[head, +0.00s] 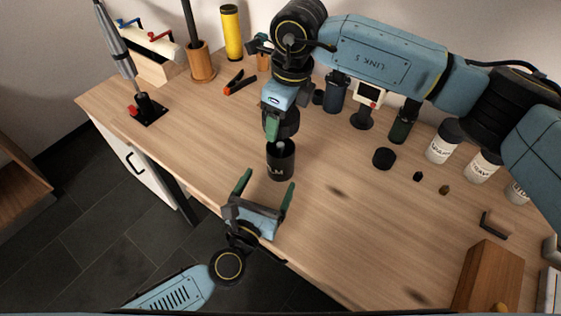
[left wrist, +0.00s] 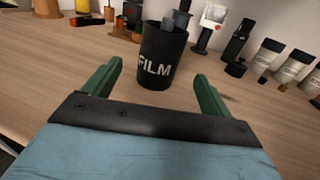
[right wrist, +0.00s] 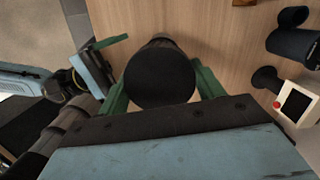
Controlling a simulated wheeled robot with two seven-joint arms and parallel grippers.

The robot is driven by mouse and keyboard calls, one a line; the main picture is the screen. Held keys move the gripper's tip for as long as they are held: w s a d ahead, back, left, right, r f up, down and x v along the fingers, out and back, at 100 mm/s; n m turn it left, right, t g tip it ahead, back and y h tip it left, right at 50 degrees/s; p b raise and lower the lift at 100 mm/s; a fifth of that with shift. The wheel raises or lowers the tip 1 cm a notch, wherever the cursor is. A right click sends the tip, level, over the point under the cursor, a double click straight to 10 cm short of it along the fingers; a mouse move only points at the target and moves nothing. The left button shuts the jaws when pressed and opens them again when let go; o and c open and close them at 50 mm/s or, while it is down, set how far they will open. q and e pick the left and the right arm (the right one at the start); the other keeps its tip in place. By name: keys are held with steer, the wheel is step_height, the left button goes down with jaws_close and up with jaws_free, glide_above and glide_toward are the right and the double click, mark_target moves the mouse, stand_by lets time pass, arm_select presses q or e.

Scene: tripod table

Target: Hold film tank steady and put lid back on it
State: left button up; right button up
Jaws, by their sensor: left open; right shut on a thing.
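The black film tank (head: 280,166), marked FILM, stands upright and open on the table; it also shows in the left wrist view (left wrist: 161,58). A grey column shows in its mouth. My right gripper (head: 272,126) is shut on the round black lid (head: 288,123) and holds it above the tank, apart from it. In the right wrist view the lid (right wrist: 160,77) sits between the green fingers and hides most of the tank. My left gripper (head: 266,184) is open and empty near the table's front edge, its fingers pointing at the tank, just short of it.
A black cap (head: 384,158), small dark pieces and white-labelled bottles (head: 443,142) stand to the right. A timer (head: 367,98) and a dark green bottle (head: 401,124) stand behind. A wooden block (head: 487,278) is at the front right. Table around the tank is clear.

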mark_target(281, 144)
arm_select(q)
steer(key=x, duration=0.9)
steer(key=c, duration=1.5)
steer(key=shift+o, duration=0.2)
arm_select(e)
steer(key=shift+a+f, duration=0.1)
steer(key=shift+f, duration=2.4)
steer(key=shift+f, duration=0.15)
steer(key=shift+f, duration=0.75)
steer(key=shift+f, duration=0.6)
